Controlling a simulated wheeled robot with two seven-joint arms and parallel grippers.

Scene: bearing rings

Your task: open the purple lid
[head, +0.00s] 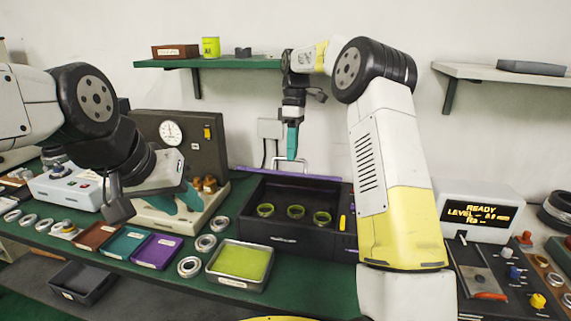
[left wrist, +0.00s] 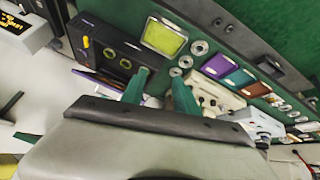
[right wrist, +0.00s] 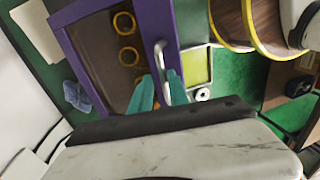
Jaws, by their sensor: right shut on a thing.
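The purple lid (head: 310,176) belongs to the black box (head: 275,235) at the middle of the table. In the head view it shows almost edge-on as a thin purple strip along the box's back, raised off the box mouth, with its metal handle above the strip. In the right wrist view its purple frame (right wrist: 185,25), brown-tinted window and handle (right wrist: 160,58) show. My right gripper (head: 291,155) is shut on the handle; its fingertips show in the right wrist view (right wrist: 161,82). My left gripper (left wrist: 162,85) is open and empty, left of the box.
Several yellow-green rings (head: 295,211) lie in the box. A tray with a yellow-green surface (head: 240,262) and metal rings (head: 189,267) lie in front and left. Purple (head: 156,251), teal and brown trays stand further left. A gauge panel (head: 190,135) stands behind my left gripper.

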